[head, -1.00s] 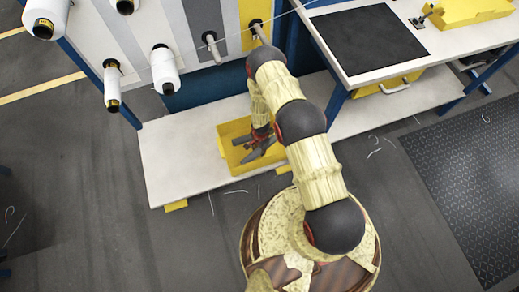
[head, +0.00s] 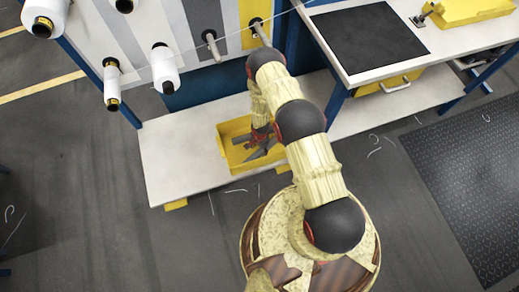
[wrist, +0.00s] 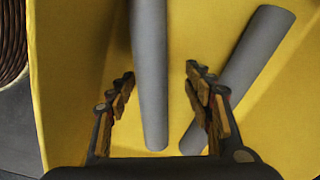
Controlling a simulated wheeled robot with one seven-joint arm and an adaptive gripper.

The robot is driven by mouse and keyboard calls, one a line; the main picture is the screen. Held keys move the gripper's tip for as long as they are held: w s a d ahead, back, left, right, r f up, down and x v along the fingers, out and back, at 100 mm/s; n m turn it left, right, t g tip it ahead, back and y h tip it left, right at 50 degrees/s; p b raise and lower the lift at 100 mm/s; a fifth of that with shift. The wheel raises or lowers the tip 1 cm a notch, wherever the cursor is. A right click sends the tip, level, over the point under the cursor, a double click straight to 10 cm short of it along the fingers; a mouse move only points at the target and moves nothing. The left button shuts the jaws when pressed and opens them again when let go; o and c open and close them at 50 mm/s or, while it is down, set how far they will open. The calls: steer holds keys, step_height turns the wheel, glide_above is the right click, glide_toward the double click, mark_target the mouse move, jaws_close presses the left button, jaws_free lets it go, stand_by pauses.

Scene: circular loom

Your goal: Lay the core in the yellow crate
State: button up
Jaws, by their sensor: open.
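Two grey tubular cores lie in the yellow crate (head: 226,152), whose yellow inside fills most of the wrist view (wrist: 70,70). One core (wrist: 150,85) runs lengthwise between the fingers of my gripper (wrist: 158,75), with a gap on each side. The other core (wrist: 240,80) lies slanted to the right, its near end close to the right finger. My gripper is open and reaches down into the crate; in the head view (head: 263,138) it is small and partly covers the grey cores. I cannot tell which core the task means.
The crate stands on a white low shelf (head: 175,160) with clear room to its left. Above are white spools (head: 164,68) and an empty-looking peg (head: 212,45). A bench with a black mat (head: 368,38) is at right.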

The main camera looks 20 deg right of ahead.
mark_target(260, 150)
step_height(260, 150, up, 12)
steer(key=shift+s, duration=0.15)
stand_by(0.6)
stand_by(0.5)
